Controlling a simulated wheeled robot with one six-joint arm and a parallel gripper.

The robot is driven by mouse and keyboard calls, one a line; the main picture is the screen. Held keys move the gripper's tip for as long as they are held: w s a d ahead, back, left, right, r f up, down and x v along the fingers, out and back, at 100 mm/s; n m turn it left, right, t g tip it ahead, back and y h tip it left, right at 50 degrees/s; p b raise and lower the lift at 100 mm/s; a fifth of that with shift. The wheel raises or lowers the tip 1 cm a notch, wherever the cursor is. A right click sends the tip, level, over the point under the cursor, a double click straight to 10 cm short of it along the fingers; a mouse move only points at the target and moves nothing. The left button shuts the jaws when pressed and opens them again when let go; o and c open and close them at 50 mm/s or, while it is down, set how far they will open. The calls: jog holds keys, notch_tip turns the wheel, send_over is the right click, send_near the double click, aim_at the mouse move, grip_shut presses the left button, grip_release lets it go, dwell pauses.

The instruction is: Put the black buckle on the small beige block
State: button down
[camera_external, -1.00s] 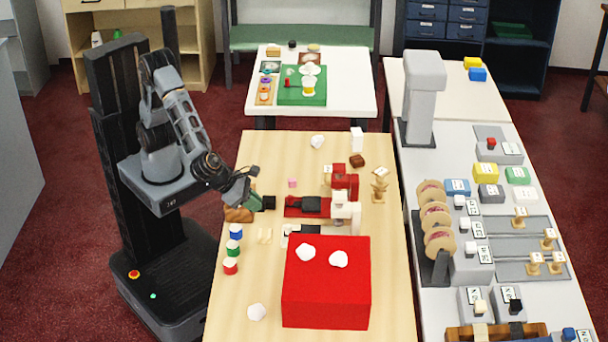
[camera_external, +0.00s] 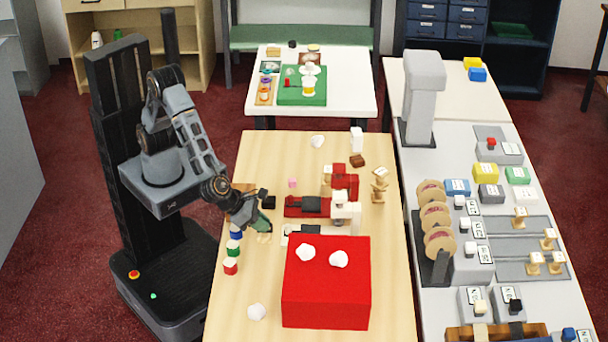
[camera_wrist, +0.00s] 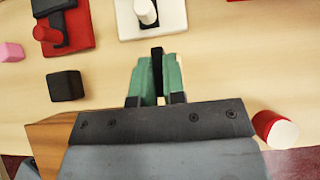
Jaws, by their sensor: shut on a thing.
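My gripper (camera_external: 262,226) is low over the left part of the wooden table, beside the white device's left end. In the wrist view its green fingers (camera_wrist: 154,80) are shut on a narrow black piece, which I take to be the black buckle (camera_wrist: 157,62). The buckle cannot be made out in the external view. A small beige piece (camera_external: 264,239) lies on the table just under and in front of the fingers; it may be the small beige block, but it is partly hidden.
A black cube (camera_wrist: 65,86) and brown block (camera_wrist: 46,143) are left of the fingers in the wrist view. Red (camera_wrist: 66,25) and white (camera_wrist: 150,18) devices are ahead. Coloured cylinders (camera_external: 232,250) line the left edge. A large red box (camera_external: 326,300) stands in front.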

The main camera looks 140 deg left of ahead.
jog(key=shift+f, duration=0.15)
jog(key=shift+f, duration=0.15)
jog(key=c, duration=1.2)
grip_release()
